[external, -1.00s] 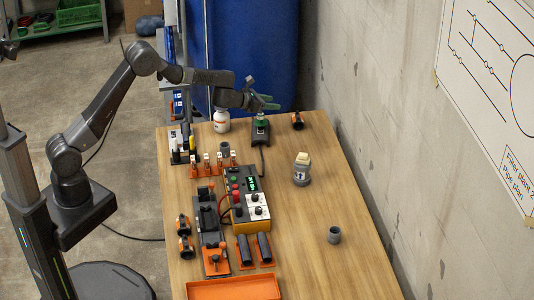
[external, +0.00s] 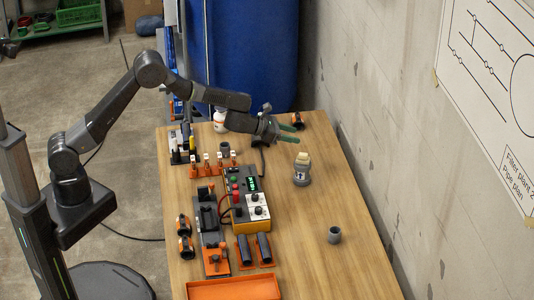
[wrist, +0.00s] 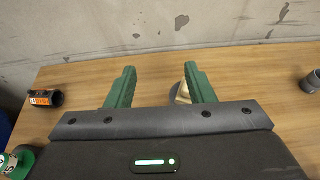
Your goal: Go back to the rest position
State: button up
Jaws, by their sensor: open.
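My gripper (external: 292,132) is above the far part of the wooden table (external: 310,245), reaching toward the wall side. A grey bottle with a beige top (external: 301,170) stands upright on the table, just nearer the camera than the fingers. The dark device with the green top at the far end is mostly hidden by my gripper in the external view.
A grey pipe piece (external: 334,235) stands on the right. A control box (external: 249,200), an orange tray (external: 233,289) and a white bottle (external: 221,120) are on the left. The concrete wall (external: 385,130) borders the table.

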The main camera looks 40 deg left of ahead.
jog(key=s+d+m+g+h, duration=0.1)
jog(key=s+d, duration=0.4)
jog(key=shift+d+f, duration=0.15)
jog(key=shift+f, duration=0.05)
dwell(1.0)
